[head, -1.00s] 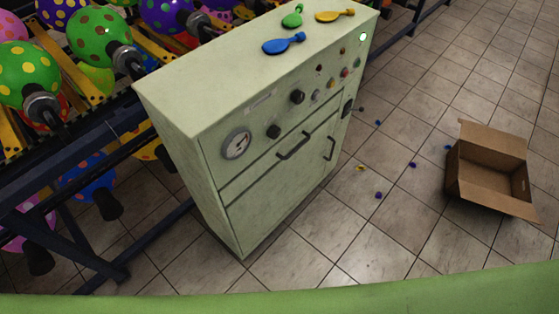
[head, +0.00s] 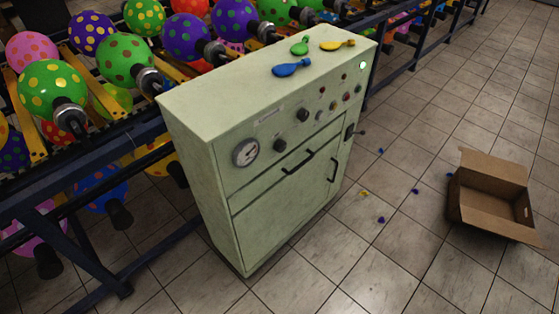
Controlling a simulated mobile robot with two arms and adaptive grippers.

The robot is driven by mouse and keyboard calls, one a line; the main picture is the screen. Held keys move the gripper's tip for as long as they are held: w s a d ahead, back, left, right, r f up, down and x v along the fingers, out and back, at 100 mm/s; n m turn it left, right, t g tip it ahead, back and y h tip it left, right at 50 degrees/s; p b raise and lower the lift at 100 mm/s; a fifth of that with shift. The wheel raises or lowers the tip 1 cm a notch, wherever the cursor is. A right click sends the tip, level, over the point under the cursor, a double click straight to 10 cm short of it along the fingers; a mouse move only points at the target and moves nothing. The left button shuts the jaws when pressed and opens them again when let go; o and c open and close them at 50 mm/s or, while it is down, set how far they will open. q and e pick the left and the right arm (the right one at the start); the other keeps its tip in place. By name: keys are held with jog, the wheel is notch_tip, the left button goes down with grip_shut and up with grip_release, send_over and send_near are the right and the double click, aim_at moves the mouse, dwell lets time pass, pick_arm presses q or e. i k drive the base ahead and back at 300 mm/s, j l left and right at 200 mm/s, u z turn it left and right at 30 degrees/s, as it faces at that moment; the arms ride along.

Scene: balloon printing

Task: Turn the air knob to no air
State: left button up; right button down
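A pale green control cabinet (head: 262,205) stands on the tiled floor in the middle of the head view. Its sloping front panel carries a round gauge (head: 246,152), a black knob (head: 279,146) beside it and a second black knob (head: 302,115) further up to the right. Several small buttons and lights sit to the right of the knobs. Which knob is the air knob cannot be read; the labels are too small. Neither of my grippers shows in the head view.
Deflated blue (head: 291,68), green (head: 300,46) and yellow (head: 338,45) balloons lie on the cabinet top. A rack with inflated polka-dot balloons (head: 52,88) runs behind and to the left. An open cardboard box (head: 492,205) lies on the right. The front floor is mostly clear.

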aim_at(281, 146)
jog(key=l+u, duration=0.1)
jog(key=u, duration=0.3)
jog(key=i+l+u, duration=0.1)
jog(key=u, duration=0.3)
jog(key=l+u, duration=0.2)
jog(key=u, duration=0.25)
jog(key=l+u, duration=0.2)
jog(key=l, duration=0.4)
jog(key=l+u, duration=0.25)
jog(key=l, duration=0.4)
jog(key=l+u, duration=0.2)
jog(key=l, duration=0.4)
jog(key=k+l+u, duration=0.25)
jog(key=l, duration=0.35)
jog(key=i+l, duration=0.05)
jog(key=i, duration=0.05)
